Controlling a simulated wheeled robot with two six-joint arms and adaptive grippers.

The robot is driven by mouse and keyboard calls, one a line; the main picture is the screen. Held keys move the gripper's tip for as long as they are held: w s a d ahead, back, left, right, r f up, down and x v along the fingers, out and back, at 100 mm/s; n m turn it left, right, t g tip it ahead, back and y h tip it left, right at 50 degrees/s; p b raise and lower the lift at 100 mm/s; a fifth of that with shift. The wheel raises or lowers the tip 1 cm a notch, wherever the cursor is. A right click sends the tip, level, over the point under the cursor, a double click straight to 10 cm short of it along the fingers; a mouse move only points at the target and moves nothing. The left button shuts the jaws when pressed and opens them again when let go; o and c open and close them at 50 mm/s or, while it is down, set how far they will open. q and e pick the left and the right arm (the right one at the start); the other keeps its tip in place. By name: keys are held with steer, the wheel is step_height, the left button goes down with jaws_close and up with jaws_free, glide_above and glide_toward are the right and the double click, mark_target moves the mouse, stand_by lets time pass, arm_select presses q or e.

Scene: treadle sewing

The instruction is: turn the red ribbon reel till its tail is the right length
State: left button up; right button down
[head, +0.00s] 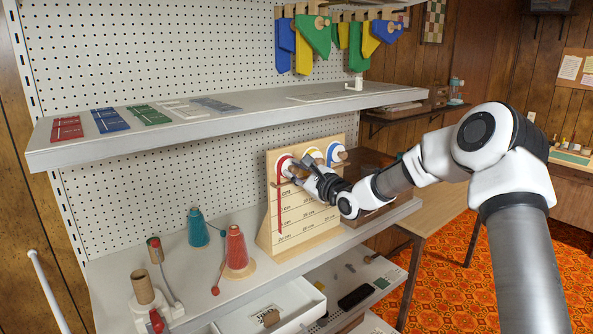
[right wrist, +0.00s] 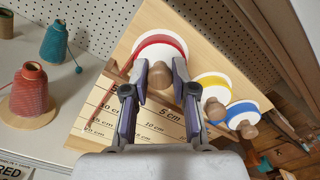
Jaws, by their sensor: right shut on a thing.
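The red ribbon reel (right wrist: 159,47) is a white disc with red ribbon and a wooden knob (right wrist: 161,74), mounted on a wooden board (head: 304,222). In the head view the red tail (head: 279,210) hangs straight down the board's left side, past several marked length lines, with its end near the lower lines. My right gripper (right wrist: 160,72) is shut on the reel's knob, one finger on each side. In the head view my right gripper (head: 297,173) partly covers the board's upper middle. My left gripper is not in view.
A yellow reel (right wrist: 211,91) and a blue reel (right wrist: 243,114) sit beside the red one. A red thread cone (head: 236,248) and a teal cone (head: 197,228) stand left of the board. A shelf (head: 230,120) overhangs above. An open drawer (head: 290,318) is below.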

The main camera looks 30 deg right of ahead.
steer(key=m, duration=0.5)
steer(key=shift+d+r+m, duration=0.1)
steer(key=shift+r+m, duration=0.05)
steer(key=shift+m, duration=0.25)
stand_by(0.3)
steer(key=c, duration=0.9)
jaws_free()
steer(key=shift+w, duration=0.1)
steer(key=shift+c, duration=0.2)
steer(key=s, duration=1.2)
steer(key=shift+d, duration=0.4)
